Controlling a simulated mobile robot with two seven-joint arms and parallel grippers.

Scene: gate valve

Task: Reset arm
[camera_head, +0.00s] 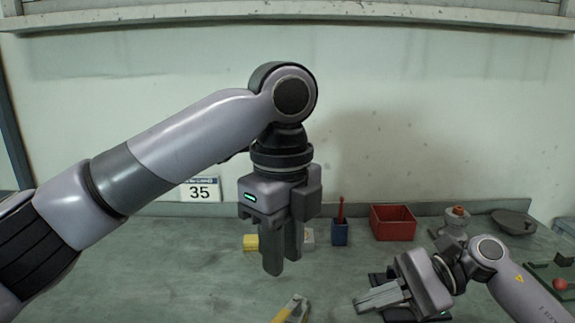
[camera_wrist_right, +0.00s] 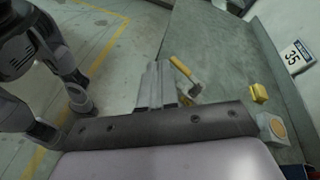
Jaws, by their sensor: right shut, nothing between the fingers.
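My left gripper (camera_head: 283,262) hangs with its fingers pointing down over the workbench (camera_head: 190,270), near the middle of the head view. Its fingers overlap from this angle, so I cannot tell whether it is open. I see nothing held in it. My right gripper (camera_head: 368,301) is low at the right of the head view, its fingers pointing left. It is shut and empty. In the right wrist view its fingers (camera_wrist_right: 155,84) lie close together, with the bench edge beyond them.
A yellow-handled tool (camera_head: 290,309) lies at the front. A yellow block (camera_head: 250,242), a blue holder (camera_head: 340,232), a red bin (camera_head: 393,222) and a red-topped fitting (camera_head: 457,220) stand towards the back wall. The left part of the bench is clear.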

